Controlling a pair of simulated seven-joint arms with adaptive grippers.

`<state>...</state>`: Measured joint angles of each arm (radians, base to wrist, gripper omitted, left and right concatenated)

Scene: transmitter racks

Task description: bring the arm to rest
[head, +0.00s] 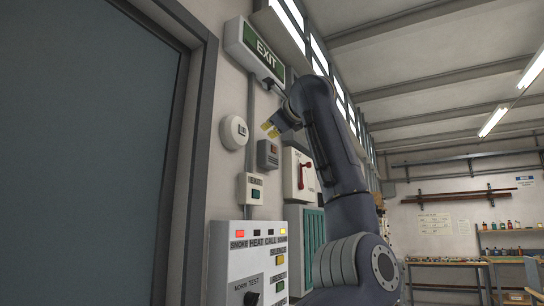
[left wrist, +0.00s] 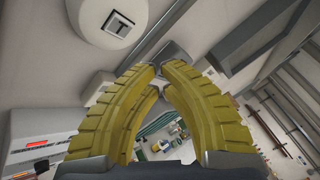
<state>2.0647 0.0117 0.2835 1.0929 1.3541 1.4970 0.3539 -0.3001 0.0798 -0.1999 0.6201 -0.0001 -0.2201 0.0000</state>
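My left arm rises from the bottom of the head view and bends over at the top. Its gripper, with yellow fingers, (head: 269,130) is up in the air in front of the wall, right of the round white detector (head: 234,132). In the left wrist view the yellow fingers (left wrist: 161,68) curve inward and their tips come together, with nothing seen between them. The detector also shows at the top of the left wrist view (left wrist: 112,22). My right gripper is in neither view.
A panel with lit lamps (head: 247,262), a small exit box (head: 251,189), a red lever switch box (head: 301,174) and a green exit sign (head: 255,48) are on the wall. A grey door (head: 80,150) fills the left. Workbenches (head: 450,264) stand at the far right.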

